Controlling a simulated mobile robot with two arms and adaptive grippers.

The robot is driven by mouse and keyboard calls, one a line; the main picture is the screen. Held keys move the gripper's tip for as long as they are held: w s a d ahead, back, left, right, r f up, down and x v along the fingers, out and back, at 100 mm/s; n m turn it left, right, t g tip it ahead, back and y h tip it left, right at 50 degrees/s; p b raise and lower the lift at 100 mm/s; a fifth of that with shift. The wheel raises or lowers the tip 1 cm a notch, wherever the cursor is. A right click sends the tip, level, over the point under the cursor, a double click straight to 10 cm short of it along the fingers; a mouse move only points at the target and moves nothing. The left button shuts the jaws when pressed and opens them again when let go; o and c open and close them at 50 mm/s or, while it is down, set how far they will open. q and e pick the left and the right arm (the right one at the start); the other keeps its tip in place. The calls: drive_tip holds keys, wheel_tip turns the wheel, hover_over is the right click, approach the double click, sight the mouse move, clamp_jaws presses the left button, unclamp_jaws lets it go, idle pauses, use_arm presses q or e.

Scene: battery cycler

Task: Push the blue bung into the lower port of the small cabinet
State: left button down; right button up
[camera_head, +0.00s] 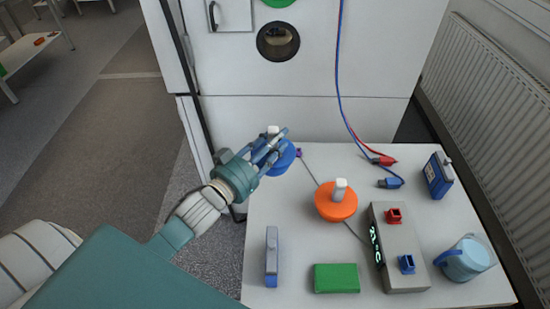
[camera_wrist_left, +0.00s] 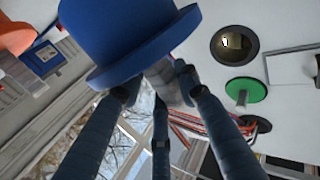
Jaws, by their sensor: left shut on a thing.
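The blue bung (camera_head: 283,160) has a wide round head and a pale grip. My left gripper (camera_head: 271,148) is shut on its grip, and the bung is held above the table's back left corner. In the left wrist view the blue bung (camera_wrist_left: 125,28) fills the top, with the fingers (camera_wrist_left: 165,85) closed behind it. The small cabinet (camera_head: 330,65) stands behind the table. Its lower port (camera_head: 278,41) is a dark-rimmed open hole, apart from the bung, and also shows in the wrist view (camera_wrist_left: 235,45). My right gripper is not in view.
A green bung (camera_head: 279,2) sits in the port above. Red and blue leads (camera_head: 342,85) hang before the cabinet's right side. The table (camera_head: 272,208) holds an orange bung (camera_head: 335,203), a grey device (camera_head: 398,245), a green block (camera_head: 336,278) and a blue jug (camera_head: 466,260).

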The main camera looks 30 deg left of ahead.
use_arm(q)
wheel_tip(320, 180, up, 10)
drive_tip(key=shift+f, duration=0.1)
wheel_tip(320, 180, up, 2)
drive_tip(key=shift+r+p, duration=0.1)
drive_tip(key=shift+p, duration=1)
wheel_tip(320, 180, up, 3)
drive_tip(key=p, duration=0.3)
